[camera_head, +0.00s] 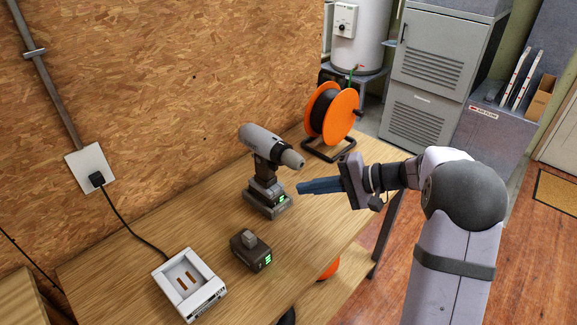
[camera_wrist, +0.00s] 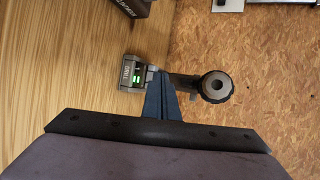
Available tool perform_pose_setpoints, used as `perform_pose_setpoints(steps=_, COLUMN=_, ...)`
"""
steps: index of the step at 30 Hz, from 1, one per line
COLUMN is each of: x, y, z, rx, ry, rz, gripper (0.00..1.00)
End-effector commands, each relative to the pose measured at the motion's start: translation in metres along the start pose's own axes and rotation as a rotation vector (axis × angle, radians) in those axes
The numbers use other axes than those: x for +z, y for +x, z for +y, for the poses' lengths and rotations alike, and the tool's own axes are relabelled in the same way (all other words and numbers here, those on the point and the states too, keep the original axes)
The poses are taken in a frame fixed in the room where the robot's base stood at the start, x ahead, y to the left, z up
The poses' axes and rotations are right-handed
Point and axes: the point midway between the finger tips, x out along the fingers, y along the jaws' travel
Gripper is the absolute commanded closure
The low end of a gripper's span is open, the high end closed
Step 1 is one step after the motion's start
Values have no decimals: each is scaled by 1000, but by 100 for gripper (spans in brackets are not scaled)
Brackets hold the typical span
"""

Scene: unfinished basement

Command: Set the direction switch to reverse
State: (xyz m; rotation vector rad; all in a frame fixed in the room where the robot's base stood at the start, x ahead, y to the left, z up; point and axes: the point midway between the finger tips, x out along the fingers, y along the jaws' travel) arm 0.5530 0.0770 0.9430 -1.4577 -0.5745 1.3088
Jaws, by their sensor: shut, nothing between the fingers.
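A grey cordless drill (camera_head: 268,163) stands upright on its battery on the wooden table, its chuck pointing right. In the wrist view the drill's chuck (camera_wrist: 216,87) faces the camera and its battery base (camera_wrist: 133,74) shows a green light. The direction switch cannot be made out in either view. My gripper (camera_head: 300,187) is shut and empty, its blue fingers just right of the drill's handle in the head view. In the wrist view the fingertips (camera_wrist: 161,76) overlap the area between base and chuck; I cannot tell whether they touch the drill.
A spare battery (camera_head: 250,248) and a white charger (camera_head: 190,285) with its cord to a wall socket sit toward the table's front. An orange cable reel (camera_head: 333,112) stands behind the drill. The chipboard wall (camera_head: 170,90) borders the table on the left.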

Motion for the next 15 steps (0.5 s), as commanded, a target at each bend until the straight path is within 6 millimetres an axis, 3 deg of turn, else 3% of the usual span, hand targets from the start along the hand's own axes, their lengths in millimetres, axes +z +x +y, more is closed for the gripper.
perform_pose_setpoints(steps=1, x=-24, y=0, z=4, rx=-84, ry=-7, rz=30, gripper=100)
perform_pose_setpoints(steps=6, x=-77, y=-22, z=-16, rx=-315, ry=-64, rz=121, gripper=100)
perform_pose_setpoints(steps=10, x=-97, y=-36, z=-24, rx=-408, ry=-96, rz=165, gripper=100)
perform_pose_setpoints(steps=15, x=-104, y=-43, z=-29, rx=-445, ry=-111, rz=183, gripper=100)
